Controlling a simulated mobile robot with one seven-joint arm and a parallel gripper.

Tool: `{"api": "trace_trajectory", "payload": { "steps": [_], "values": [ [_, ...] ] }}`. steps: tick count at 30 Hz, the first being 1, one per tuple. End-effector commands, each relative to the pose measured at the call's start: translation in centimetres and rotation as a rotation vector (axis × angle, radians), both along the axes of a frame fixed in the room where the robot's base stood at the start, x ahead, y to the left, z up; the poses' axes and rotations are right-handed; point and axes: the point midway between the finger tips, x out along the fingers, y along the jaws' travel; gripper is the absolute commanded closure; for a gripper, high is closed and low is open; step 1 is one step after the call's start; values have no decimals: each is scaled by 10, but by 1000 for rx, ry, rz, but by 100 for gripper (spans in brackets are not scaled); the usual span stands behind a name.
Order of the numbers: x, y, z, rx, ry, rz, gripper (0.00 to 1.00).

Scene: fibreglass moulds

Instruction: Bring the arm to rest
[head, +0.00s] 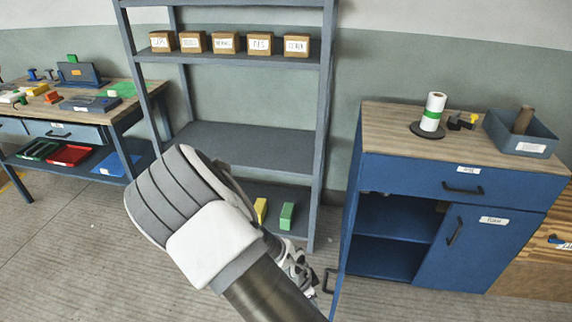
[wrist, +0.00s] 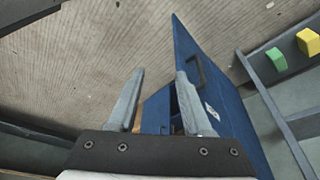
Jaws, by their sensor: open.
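My arm crosses the lower middle of the head view, its thick grey and white link in front of the shelf rack. My gripper (head: 300,268) is partly hidden behind my arm there, low and left of the blue cabinet (head: 480,187). In the wrist view my gripper (wrist: 159,75) shows two grey fingers apart, with nothing held between them. The cabinet's open blue door (wrist: 232,120) with its dark handle lies beyond and beside the right finger. I cannot tell whether finger and door touch.
The open door (head: 335,295) shows nearly edge-on close to my gripper. A grey shelf rack (head: 262,148) holds several labelled boxes, with a yellow block (head: 261,209) and a green block (head: 287,216) at the bottom. A workbench (head: 128,112) stands left. Floor (head: 70,250) is clear at lower left.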

Motion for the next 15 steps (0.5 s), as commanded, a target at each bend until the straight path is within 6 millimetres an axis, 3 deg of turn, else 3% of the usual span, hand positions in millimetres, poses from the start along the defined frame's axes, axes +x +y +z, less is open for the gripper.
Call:
{"api": "trace_trajectory", "payload": {
  "steps": [8, 15],
  "values": [
    [-3, 35, 60, 224, 72, 129, 50],
    [-5, 50, 133, 384, 67, 312, 50]
  ]
}}
